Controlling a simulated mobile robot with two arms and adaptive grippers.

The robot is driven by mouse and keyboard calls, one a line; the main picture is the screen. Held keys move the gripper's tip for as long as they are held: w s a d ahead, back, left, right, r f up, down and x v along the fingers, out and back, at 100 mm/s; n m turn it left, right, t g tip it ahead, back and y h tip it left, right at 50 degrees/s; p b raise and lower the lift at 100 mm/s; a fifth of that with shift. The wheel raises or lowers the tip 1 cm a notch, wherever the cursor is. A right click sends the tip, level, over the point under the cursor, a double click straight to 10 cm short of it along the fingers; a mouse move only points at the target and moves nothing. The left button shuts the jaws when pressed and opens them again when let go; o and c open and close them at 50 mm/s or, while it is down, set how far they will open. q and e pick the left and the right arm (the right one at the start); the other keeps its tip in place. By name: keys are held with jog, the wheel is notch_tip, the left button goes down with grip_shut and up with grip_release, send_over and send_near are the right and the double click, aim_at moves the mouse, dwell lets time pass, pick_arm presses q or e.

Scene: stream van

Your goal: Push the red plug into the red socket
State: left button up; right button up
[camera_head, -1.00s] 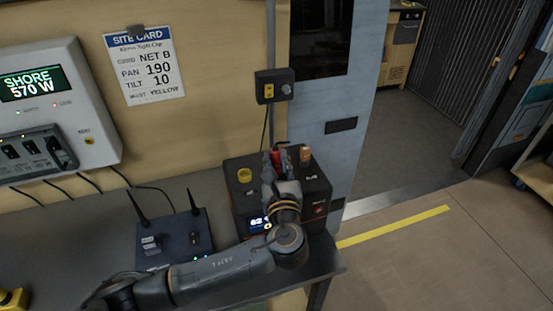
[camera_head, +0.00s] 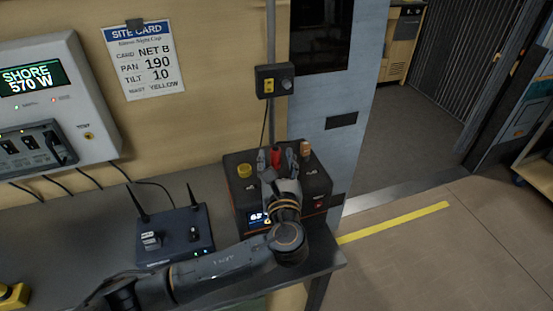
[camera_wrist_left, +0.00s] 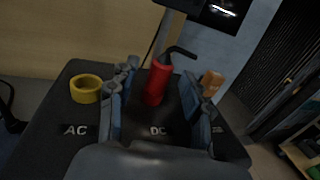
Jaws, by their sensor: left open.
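The red plug (camera_head: 276,156) stands upright on top of the dark power box (camera_head: 240,198). In the left wrist view the red plug (camera_wrist_left: 158,82) stands behind the "DC" label, with a dark bent cable at its top. My left gripper (camera_head: 276,160) is open over the box, with one finger on each side of the plug. In the left wrist view the fingers of my left gripper (camera_wrist_left: 155,95) stand apart, with gaps to the plug. The red socket is not visible and may be hidden under the plug. My right gripper is not in view.
A yellow ring-shaped socket (camera_wrist_left: 86,88) is left of the plug, and an orange plug (camera_wrist_left: 211,82) is right of it. A router with two antennas (camera_head: 174,236) stands left of the box. A wall switch box (camera_head: 274,81) hangs behind.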

pick_arm(q)
jog(key=s+d, duration=0.1)
jog(key=s, duration=1.1)
jog(key=shift+d, duration=0.1)
